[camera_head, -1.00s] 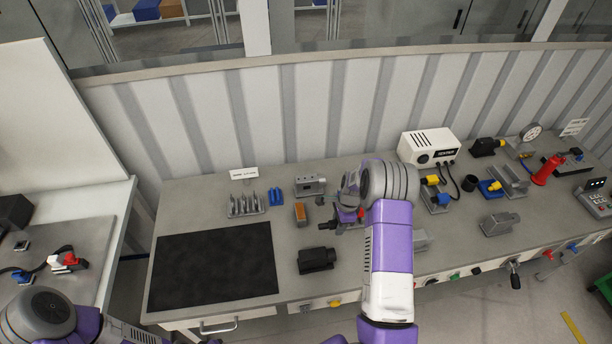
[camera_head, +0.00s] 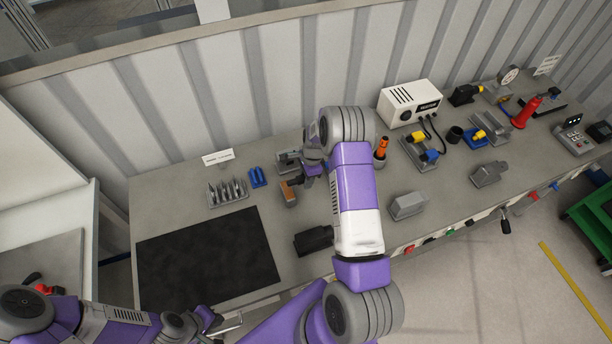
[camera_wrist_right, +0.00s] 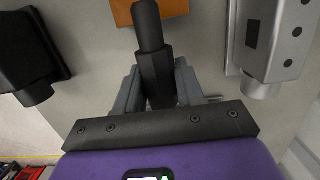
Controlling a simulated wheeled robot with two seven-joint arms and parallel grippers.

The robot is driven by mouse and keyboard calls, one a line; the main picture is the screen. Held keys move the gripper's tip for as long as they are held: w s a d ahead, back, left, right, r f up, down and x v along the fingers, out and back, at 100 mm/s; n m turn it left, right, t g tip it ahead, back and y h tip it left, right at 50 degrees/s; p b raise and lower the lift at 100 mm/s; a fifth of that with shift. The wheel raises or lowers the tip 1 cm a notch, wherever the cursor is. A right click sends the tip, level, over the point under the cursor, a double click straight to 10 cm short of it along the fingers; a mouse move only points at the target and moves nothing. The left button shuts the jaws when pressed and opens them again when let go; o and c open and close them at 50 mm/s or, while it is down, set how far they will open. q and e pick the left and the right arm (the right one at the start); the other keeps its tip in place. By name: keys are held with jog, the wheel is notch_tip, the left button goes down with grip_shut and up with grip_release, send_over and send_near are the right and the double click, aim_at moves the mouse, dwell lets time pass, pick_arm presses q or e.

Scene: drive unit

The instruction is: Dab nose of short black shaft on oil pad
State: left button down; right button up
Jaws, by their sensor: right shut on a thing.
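The short black shaft (camera_wrist_right: 152,58) is between the fingers of my right gripper (camera_wrist_right: 157,88) in the right wrist view, with its narrower nose pointing away from the palm. The orange-brown block (camera_wrist_right: 175,7), which looks like the oil pad, lies at the top edge of that view, and the nose overlaps it. I cannot tell whether they touch. In the head view the right gripper (camera_head: 308,172) is just right of the pad (camera_head: 289,194). My left gripper (camera_head: 208,320) is low at the bench's front edge; its fingers are unclear.
A black block (camera_head: 314,240) stands in front of the pad. A grey fixture (camera_head: 288,160) is behind it. A slotted rack (camera_head: 227,193) and blue parts (camera_head: 257,177) stand to the left. The black mat (camera_head: 205,260) is bare.

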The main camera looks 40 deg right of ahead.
jog(key=shift+f, duration=0.45)
jog(key=shift+f+b, duration=0.25)
jog(key=shift+b, duration=0.2)
jog(key=shift+f+b, duration=0.6)
jog(key=shift+f, duration=0.1)
jog(key=shift+r, duration=0.1)
dwell(0.5)
jog(key=shift+r+p, duration=1.7)
jog(key=shift+r, duration=0.8)
